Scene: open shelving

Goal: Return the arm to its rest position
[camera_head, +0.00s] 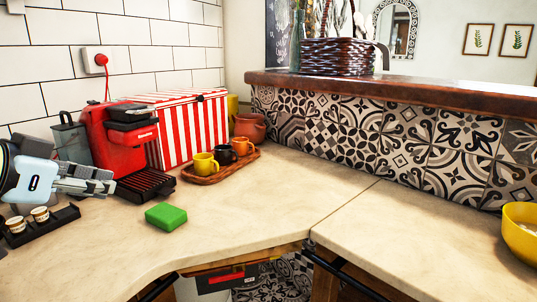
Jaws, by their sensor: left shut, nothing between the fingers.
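My left gripper (100,183) comes in from the left edge, in front of the red coffee machine (107,135). Its fingers are together, point to the right and hold nothing. It appears above the counter, near the machine's black drip tray; whether it touches the machine I cannot tell. My right gripper is not in view.
A green sponge (166,216) lies on the counter (270,215). A wooden tray (198,180) holds several cups. A black holder (40,226) with small jars is below my left gripper. A yellow bowl (521,232) sits at the right edge. The middle counter is clear.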

